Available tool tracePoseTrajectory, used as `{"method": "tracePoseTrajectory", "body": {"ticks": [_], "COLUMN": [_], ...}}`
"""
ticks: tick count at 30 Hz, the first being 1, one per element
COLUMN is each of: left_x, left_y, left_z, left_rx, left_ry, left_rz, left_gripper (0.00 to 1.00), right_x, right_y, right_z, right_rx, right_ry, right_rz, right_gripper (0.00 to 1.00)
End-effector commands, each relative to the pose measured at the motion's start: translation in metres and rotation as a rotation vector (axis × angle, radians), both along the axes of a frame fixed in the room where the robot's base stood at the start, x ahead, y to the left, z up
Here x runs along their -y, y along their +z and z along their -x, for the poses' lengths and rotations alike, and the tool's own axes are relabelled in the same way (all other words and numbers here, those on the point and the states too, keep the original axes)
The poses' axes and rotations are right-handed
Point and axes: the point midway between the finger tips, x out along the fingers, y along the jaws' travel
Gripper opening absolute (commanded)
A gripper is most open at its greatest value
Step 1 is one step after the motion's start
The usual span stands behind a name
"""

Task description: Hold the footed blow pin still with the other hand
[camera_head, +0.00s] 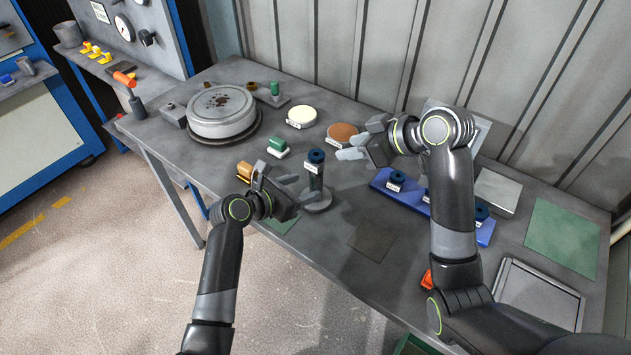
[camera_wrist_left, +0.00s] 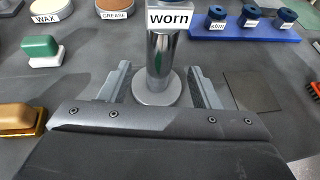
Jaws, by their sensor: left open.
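The footed blow pin (camera_head: 319,182) is a steel post upright on a round foot, with a dark blue ring on top and a white label. In the left wrist view the pin (camera_wrist_left: 160,55) shows its label, "worn", and its foot lies between my finger lines. My left gripper (camera_head: 277,178) is open and low at the pin's left side, its fingers pointing towards it. In the left wrist view the fingers of my left gripper (camera_wrist_left: 157,85) are apart, with no visible contact. My right gripper (camera_head: 360,139) is apart from the pin, behind and right of it, its fingers spread and empty.
A blue rack (camera_head: 383,184) with several blue-topped labelled pins stands right of the pin. Wax (camera_head: 301,115) and grease (camera_head: 342,131) tins stand behind. A green-topped block (camera_head: 278,145) and an orange-brown block (camera_head: 244,171) are at the left. A dark square (camera_head: 372,242) lies flat in front.

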Motion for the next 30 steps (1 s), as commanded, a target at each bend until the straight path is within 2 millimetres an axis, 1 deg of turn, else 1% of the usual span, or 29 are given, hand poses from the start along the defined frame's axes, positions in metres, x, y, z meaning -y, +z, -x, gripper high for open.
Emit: {"method": "tracePoseTrajectory", "body": {"ticks": [1,6,12,18,26,30], "left_x": [0.006,0.022,0.033,0.038,0.038,0.038], "left_y": [-0.003,-0.012,-0.019,-0.022,-0.022,-0.022], "left_z": [-0.006,-0.021,-0.033,-0.038,-0.038,-0.038], "left_rx": [-0.001,0.0,0.0,0.001,0.001,0.001], "left_ry": [-0.001,-0.001,-0.001,0.001,0.001,0.001], "left_rz": [0.001,0.0,0.0,-0.001,-0.001,-0.001], "left_gripper": [0.57,0.57,0.57,0.57,0.57,0.39], "right_x": [0.0,0.0,0.0,0.0,0.0,0.0], "right_y": [0.0,0.0,0.0,0.0,0.0,0.0], "right_z": [0.0,0.0,0.0,0.0,0.0,0.0], "right_rx": [0.0,0.0,0.0,0.0,0.0,0.0], "right_ry": [0.0,0.0,0.0,0.0,0.0,0.0], "right_rz": [0.0,0.0,0.0,0.0,0.0,0.0], "right_gripper": [0.36,0.36,0.36,0.36,0.36,0.36]}}
